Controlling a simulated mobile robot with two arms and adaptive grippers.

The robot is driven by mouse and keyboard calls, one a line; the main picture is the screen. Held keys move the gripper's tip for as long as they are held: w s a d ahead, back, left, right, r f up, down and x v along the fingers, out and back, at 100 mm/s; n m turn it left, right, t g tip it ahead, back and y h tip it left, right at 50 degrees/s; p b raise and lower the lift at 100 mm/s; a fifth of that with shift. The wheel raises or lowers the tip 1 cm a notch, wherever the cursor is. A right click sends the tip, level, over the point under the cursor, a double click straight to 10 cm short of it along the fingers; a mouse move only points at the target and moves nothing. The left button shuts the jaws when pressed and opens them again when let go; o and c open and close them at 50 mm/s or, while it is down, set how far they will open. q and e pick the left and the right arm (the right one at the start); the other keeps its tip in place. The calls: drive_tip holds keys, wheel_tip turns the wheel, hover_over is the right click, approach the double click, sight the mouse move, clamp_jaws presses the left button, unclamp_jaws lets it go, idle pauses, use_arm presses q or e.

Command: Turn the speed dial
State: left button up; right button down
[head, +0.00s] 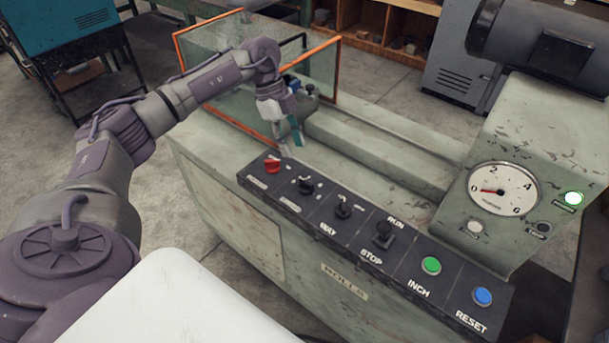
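A black control panel (322,228) runs along the front edge of a pale green machine. It carries a red knob (272,165) at its left end, then a black knob (306,186) and another black knob (343,208). Their small labels are not readable, so I cannot tell which is the speed dial. My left gripper (291,146) points down just behind and above the red knob, apart from the black knobs. Its fingers are small and seen at an angle, so their opening is unclear. My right gripper is not in view.
The panel also has a black lever (382,235), a green button (431,265) and a blue button (482,297). A round gauge (503,188) reads near 0 at right. An orange-framed clear guard (225,85) stands close behind my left arm.

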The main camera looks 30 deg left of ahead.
sight(306, 180)
use_arm(q)
drive_tip(key=p+x, duration=0.1)
drive_tip(key=x, duration=0.9)
drive_tip(key=shift+d+f, duration=0.15)
drive_tip(key=shift+d, duration=0.05)
clamp_jaws()
